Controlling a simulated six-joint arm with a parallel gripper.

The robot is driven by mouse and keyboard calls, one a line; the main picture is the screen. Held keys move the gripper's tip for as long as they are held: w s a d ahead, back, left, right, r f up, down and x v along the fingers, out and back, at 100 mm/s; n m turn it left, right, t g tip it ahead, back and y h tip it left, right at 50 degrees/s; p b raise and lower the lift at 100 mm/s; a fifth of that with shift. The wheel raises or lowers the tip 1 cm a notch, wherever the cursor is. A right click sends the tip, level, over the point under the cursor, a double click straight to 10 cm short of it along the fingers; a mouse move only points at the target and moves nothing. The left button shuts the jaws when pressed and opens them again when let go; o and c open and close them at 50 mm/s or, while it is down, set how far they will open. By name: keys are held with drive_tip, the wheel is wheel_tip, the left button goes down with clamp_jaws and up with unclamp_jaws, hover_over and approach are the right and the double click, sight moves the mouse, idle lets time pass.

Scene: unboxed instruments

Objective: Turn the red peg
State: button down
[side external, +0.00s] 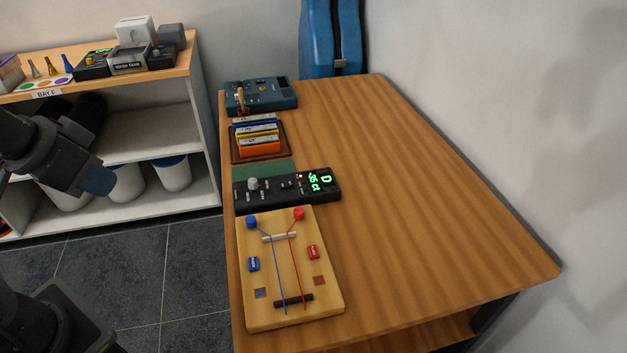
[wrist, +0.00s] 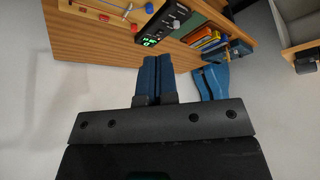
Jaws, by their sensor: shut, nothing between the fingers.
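The red peg (side external: 299,213) is a round knob at the top right of a pale wooden board (side external: 325,270) on the table's front left part. A red string runs from it down the board. The blue peg (side external: 251,221) is at the board's top left with a blue string. In the wrist view the red peg (wrist: 149,8) shows near the top edge. My gripper (side external: 100,181) is left of the table, in front of the shelf and well apart from the board. Its blue fingers (wrist: 153,66) are together and empty in the wrist view.
The table's right side is clear. A blue case (side external: 325,35) stands behind the table.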

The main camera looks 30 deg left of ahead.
drive_tip(key=c, duration=1.8)
unclamp_jaws()
drive_tip(key=shift+c, duration=0.2)
drive_tip(key=shift+o, duration=0.8)
drive_tip(key=shift+w+r, duration=0.1)
drive_tip(key=o, duration=0.6)
drive_tip(key=shift+m+g, duration=0.4)
drive_tip(key=shift+g, duration=0.3)
drive_tip(key=w, duration=0.2)
drive_tip(key=w+d+r, duration=0.1)
drive_tip(key=w, duration=0.2)
drive_tip(key=w+r, duration=0.1)
drive_tip(key=w, duration=0.1)
drive_tip(key=shift+w+d+r, duration=0.15)
drive_tip(key=shift+w+d, duration=0.2)
drive_tip(key=shift+o, duration=0.8)
drive_tip(key=w+d+f+g, duration=0.1)
drive_tip(key=w+d, duration=0.1)
drive_tip(key=w, duration=0.6)
drive_tip(key=shift+w+d+m, duration=0.3)
drive_tip(key=shift+d, duration=0.05)
drive_tip(key=m+g, duration=0.1)
drive_tip(key=g, duration=0.2)
hover_over(300, 209)
wheel_tip(300, 209, down, 14)
drive_tip(key=r, duration=0.1)
drive_tip(key=shift+m, duration=0.3)
wheel_tip(300, 209, down, 14)
drive_tip(key=shift+s+f, duration=0.1)
drive_tip(key=shift+f, duration=0.15)
